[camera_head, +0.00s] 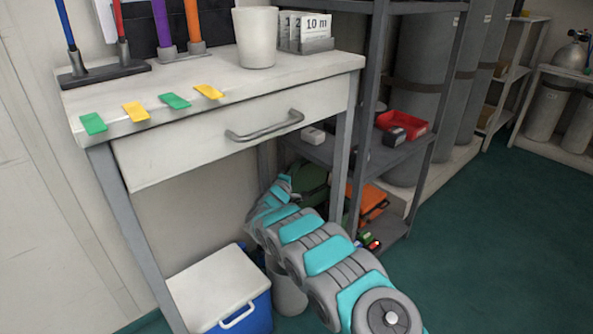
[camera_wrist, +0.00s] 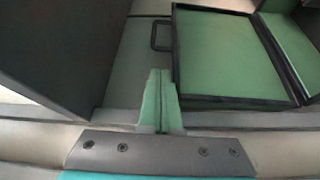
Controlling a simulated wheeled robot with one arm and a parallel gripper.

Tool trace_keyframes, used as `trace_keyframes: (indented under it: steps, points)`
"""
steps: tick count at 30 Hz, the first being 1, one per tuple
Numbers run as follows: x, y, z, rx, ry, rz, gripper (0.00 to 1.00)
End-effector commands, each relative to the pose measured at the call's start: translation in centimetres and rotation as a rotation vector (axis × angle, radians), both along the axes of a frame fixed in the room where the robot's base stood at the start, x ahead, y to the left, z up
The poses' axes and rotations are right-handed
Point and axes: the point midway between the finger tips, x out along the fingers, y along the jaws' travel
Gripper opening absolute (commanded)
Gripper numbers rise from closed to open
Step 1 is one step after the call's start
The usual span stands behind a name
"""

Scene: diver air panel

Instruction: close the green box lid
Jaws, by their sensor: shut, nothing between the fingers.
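The green box (camera_head: 312,178) sits in the shelf unit beside the workbench in the head view, partly hidden by my arm and a shelf post. In the wrist view the box shows as a green, dark-rimmed panel (camera_wrist: 225,55) with a dark handle at its left edge. A second green surface (camera_wrist: 293,45) adjoins it on the right along a dark edge. I cannot tell for sure which is the lid. My gripper (camera_wrist: 160,75) is shut and empty, its tips just left of the panel's near left corner. Contact cannot be told. In the head view the fingertips are not clear.
The workbench (camera_head: 225,95) with a drawer stands left of the shelf unit (camera_head: 400,150). A red tray (camera_head: 402,124) and an orange case (camera_head: 368,202) are on the shelves. A blue cooler (camera_head: 222,290) and a grey bin (camera_head: 288,293) stand below. Open floor lies at right.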

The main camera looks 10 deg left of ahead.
Motion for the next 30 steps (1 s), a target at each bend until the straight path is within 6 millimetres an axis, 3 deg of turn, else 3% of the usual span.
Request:
trace_keyframes:
  steps: [9,15,30]
  points:
    - [3.8,-0.8,0.2,0.003,-0.002,-0.001,0.00]
    - [5.2,-0.9,0.5,0.003,-0.005,-0.001,0.00]
    - [6.1,-1.1,0.5,0.000,-0.004,-0.001,0.00]
